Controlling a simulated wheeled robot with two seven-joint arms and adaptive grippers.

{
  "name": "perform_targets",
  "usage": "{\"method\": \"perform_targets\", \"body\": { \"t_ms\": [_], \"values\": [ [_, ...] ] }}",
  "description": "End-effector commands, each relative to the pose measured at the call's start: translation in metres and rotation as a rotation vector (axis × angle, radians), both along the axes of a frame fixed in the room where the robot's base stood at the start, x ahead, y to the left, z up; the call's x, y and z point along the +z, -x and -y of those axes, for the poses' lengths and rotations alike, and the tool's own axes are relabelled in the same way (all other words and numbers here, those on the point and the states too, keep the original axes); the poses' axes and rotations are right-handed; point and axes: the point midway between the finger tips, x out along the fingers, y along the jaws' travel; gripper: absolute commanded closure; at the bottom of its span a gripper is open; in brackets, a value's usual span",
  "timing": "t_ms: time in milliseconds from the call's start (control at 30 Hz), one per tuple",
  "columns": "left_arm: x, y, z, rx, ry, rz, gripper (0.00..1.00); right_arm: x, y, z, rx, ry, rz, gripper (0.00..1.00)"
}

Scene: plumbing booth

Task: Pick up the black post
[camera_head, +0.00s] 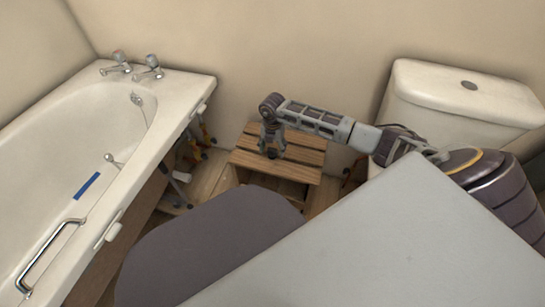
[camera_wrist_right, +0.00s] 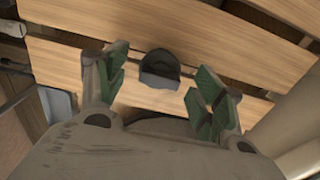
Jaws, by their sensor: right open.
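The black post (camera_head: 272,153) is a small dark piece on the slatted wooden stool (camera_head: 306,157) between the bathtub and the toilet. In the right wrist view the black post (camera_wrist_right: 160,69) has a rounded top and sits on a wooden slat, between and just beyond the two green-padded fingers. My right gripper (camera_head: 272,140) is above the stool, pointing down over the post. In the wrist view my right gripper (camera_wrist_right: 158,88) is open, with a gap on both sides of the post. My left gripper is not in view.
The white bathtub (camera_head: 120,165) with taps and a rail is at left. The white toilet cistern (camera_head: 440,105) stands at right. The wall is close behind the stool. Metal legs and pipes (camera_head: 183,165) show under the tub's edge.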

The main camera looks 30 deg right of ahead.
Motion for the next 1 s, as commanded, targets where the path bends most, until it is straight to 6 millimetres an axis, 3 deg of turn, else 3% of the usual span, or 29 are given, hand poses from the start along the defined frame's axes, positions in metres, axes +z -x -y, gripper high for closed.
{"method": "perform_targets", "body": {
  "t_ms": [633, 1000],
  "values": [
    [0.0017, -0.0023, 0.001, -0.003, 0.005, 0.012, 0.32, -0.0066, 0.0, -0.0003, 0.0, 0.0, 0.0, 0.32],
    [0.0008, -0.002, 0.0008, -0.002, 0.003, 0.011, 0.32, -0.0066, 0.0001, -0.0002, 0.0, 0.0, 0.0, 0.79]
  ]
}}
